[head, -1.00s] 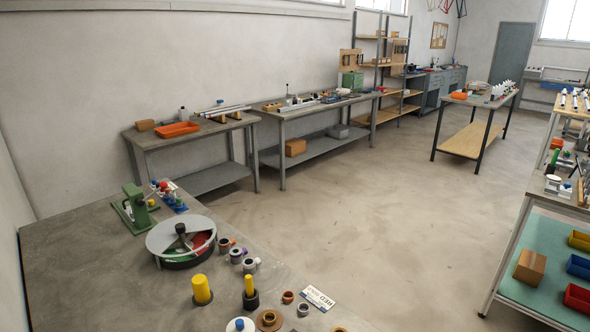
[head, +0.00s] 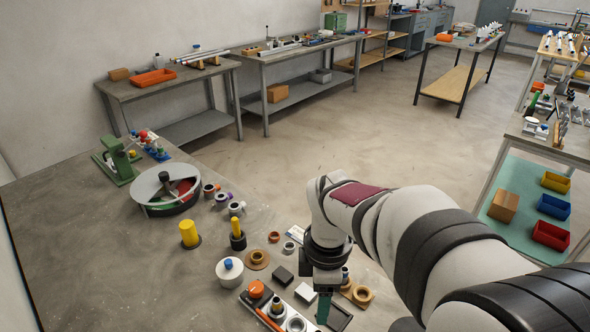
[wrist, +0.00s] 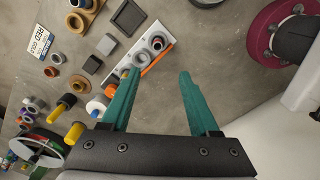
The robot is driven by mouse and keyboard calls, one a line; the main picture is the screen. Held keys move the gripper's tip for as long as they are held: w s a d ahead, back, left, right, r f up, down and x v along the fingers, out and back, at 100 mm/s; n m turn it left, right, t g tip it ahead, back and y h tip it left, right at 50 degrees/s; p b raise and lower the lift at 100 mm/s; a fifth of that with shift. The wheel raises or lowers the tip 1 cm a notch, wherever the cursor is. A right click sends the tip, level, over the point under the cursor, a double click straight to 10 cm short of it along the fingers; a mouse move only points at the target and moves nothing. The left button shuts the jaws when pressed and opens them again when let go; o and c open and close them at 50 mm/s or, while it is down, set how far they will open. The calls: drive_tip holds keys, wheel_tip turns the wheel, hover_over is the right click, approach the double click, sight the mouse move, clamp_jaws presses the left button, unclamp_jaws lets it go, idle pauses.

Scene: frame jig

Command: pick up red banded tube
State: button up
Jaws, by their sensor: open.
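A white strip holder (head: 277,312) with round fittings lies to the left of the gripper. It also shows in the wrist view (wrist: 140,48), with an orange rod (wrist: 156,62) along its edge, left of and beyond the fingers.
A round carousel (head: 148,188), a yellow cylinder (head: 189,234), a black holder with a yellow peg (head: 237,236) and a white blue-topped pot (head: 230,271) stand to the left. Small blocks and rings crowd the gripper. The bench's left side is largely bare.

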drive_tip(key=shift+n, duration=0.5)
drive_tip(key=f, duration=1.6)
drive_tip(key=shift+w+d+f, duration=0.1)
drive_tip(key=shift+w+d, duration=0.05)
drive_tip(key=shift+w, duration=0.1)
clamp_jaws()
